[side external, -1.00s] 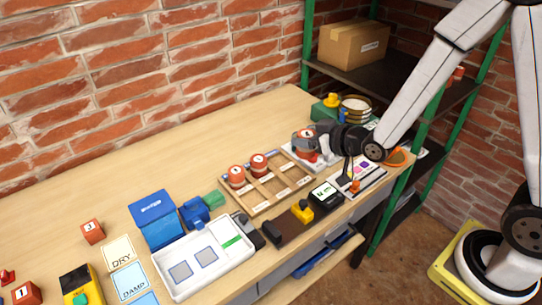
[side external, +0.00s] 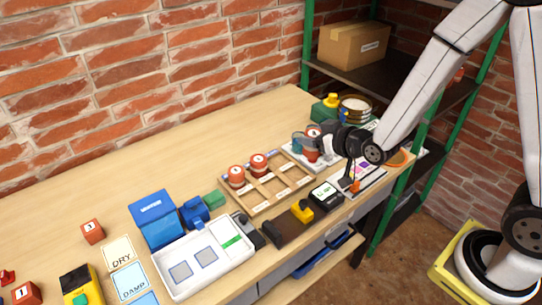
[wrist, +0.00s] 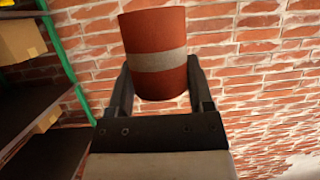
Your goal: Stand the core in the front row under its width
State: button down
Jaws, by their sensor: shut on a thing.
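My gripper (side external: 308,143) is shut on a red-brown core with a pale grey band. In the wrist view the held core (wrist: 158,53) sits between the two fingers (wrist: 160,90). In the side view the gripper partly hides it, above or at a white plate (side external: 296,160) right of the wooden rack; I cannot tell whether it touches the plate. Two similar cores, one at left (side external: 236,177) and one beside it (side external: 258,163), stand upright in the back row of the wooden rack (side external: 252,208). The rack's front row looks empty, with small white labels.
A black device with a screen (side external: 325,193) and a brown block with a yellow part (side external: 292,222) stand in front of the rack. A blue box (side external: 157,219) and a white tray (side external: 205,258) lie left. A green case (side external: 325,111) stands behind. The table's back left is clear.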

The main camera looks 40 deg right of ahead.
jog(key=s+a+f+n+y, duration=0.3)
jog(key=s+a, duration=0.1)
jog(key=a, duration=0.5)
jog(key=w+a+f, duration=0.2)
jog(key=w+f, duration=0.7)
jog(key=w, duration=0.4)
jog(key=shift+w+f+g, duration=0.25)
jog(key=shift+w+g, duration=0.05)
jog(key=shift+w, duration=0.1)
jog(key=shift+a+f, duration=0.1)
jog(key=shift+a, duration=0.05)
jog(key=shift+w+f, duration=0.15)
jog(key=shift+f, duration=0.65)
jog(key=shift+w+f, duration=0.1)
jog(key=shift+f, duration=0.85)
jog(key=shift+s+f, duration=0.1)
jog(key=shift+f, duration=0.45)
